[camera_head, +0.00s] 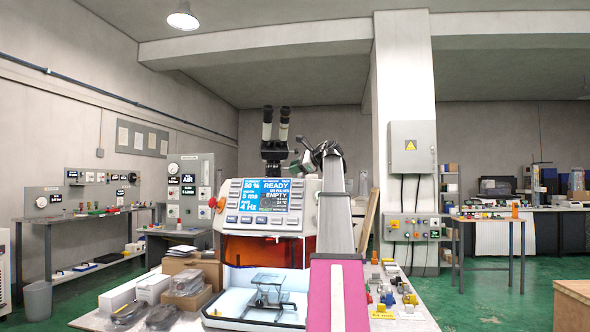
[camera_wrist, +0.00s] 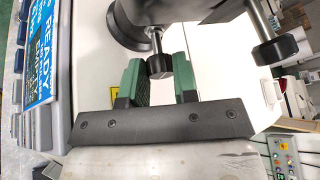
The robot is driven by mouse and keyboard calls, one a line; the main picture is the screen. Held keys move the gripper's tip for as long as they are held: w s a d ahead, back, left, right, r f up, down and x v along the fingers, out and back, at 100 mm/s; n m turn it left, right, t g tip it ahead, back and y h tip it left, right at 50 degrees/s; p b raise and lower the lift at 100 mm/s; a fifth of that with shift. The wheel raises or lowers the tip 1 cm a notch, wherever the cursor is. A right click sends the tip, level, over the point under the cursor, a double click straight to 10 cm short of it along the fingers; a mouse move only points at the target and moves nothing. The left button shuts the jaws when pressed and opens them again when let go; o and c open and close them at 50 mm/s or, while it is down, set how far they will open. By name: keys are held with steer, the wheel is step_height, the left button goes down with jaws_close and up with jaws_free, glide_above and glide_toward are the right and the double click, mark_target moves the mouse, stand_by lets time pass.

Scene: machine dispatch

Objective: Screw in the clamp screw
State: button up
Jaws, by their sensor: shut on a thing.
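In the wrist view my gripper (camera_wrist: 160,78) has two green-padded fingers, one on each side of a black knob on a bright metal shaft, the clamp screw (camera_wrist: 160,65). The fingers are shut on the knob. The shaft runs up from it into a dark round body (camera_wrist: 165,8), and how deep it sits there cannot be told. A second black knob (camera_wrist: 275,51) on a metal shaft stands to the right, apart from the fingers. In the head view my arm reaches to the top of the machine (camera_head: 228,220), beside the binocular eyepieces (camera_head: 275,130); the clamp screw cannot be made out there.
The machine's display (camera_head: 265,195) reads READY and EMPTY. Boxes (camera_head: 190,265) and coiled cables stand left on the bench; small coloured parts (camera_head: 385,300) lie right. A pillar (camera_head: 405,70) rises behind.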

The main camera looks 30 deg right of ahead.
steer(key=shift+w+d+r+m+g, duration=0.1)
steer(key=shift+m+g, duration=0.6)
steer(key=shift+m, duration=0.1)
steer(key=o, duration=0.9)
steer(key=v, duration=1)
steer(key=shift+s+d, duration=0.25)
steer(key=shift+d, duration=0.05)
